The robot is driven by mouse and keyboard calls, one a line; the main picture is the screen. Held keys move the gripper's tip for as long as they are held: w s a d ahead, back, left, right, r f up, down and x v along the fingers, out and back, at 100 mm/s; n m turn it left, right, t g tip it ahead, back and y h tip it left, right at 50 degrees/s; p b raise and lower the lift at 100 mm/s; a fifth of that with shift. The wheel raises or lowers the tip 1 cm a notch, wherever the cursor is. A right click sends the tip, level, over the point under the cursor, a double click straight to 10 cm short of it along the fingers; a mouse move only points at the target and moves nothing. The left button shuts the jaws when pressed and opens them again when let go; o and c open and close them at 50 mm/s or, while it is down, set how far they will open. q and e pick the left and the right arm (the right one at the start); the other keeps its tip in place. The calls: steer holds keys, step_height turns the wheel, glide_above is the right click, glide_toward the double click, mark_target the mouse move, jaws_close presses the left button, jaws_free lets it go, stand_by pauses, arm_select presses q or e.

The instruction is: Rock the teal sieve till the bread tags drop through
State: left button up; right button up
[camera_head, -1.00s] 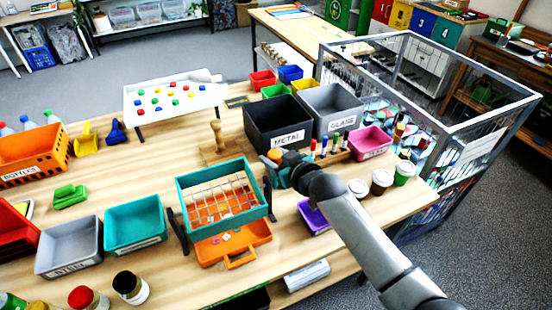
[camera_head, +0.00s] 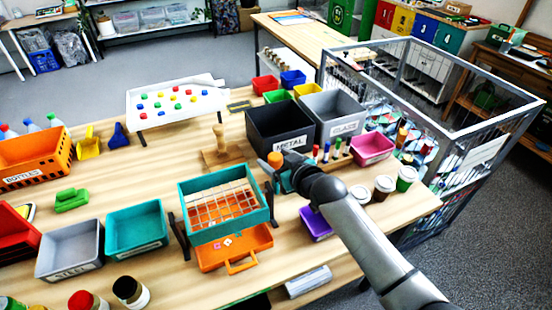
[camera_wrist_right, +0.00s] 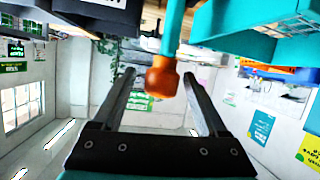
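The teal sieve (camera_head: 229,225), a box frame with a wire grid, hangs between dark side supports over the orange tray (camera_head: 212,258). A few small pale and pink bread tags (camera_head: 228,241) show in the tray. I cannot tell whether tags lie on the grid. An orange knob (camera_head: 275,160) on a teal rod stands at the sieve's right side. My right gripper (camera_head: 284,172) is at this knob. In the right wrist view its fingers (camera_wrist_right: 160,85) are apart on both sides of the orange knob (camera_wrist_right: 162,76), with gaps showing. My left gripper is out of view.
Bins marked METAL (camera_head: 280,130) and GLASS (camera_head: 335,115) stand behind the right gripper. A purple bin (camera_head: 317,224) and several lidded cups (camera_head: 383,187) are to the right. A teal bin (camera_head: 137,228) and grey bin (camera_head: 69,248) stand left of the sieve.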

steer(key=shift+s+f, duration=0.1)
steer(key=shift+s, duration=0.05)
steer(key=shift+s+d+r, duration=0.2)
steer(key=shift+s+d, duration=0.1)
steer(key=shift+s, duration=0.2)
steer(key=p+v, duration=0.1)
steer(key=v, duration=1.3)
steer(key=shift+w+r, duration=0.1)
steer(key=shift+w, duration=0.05)
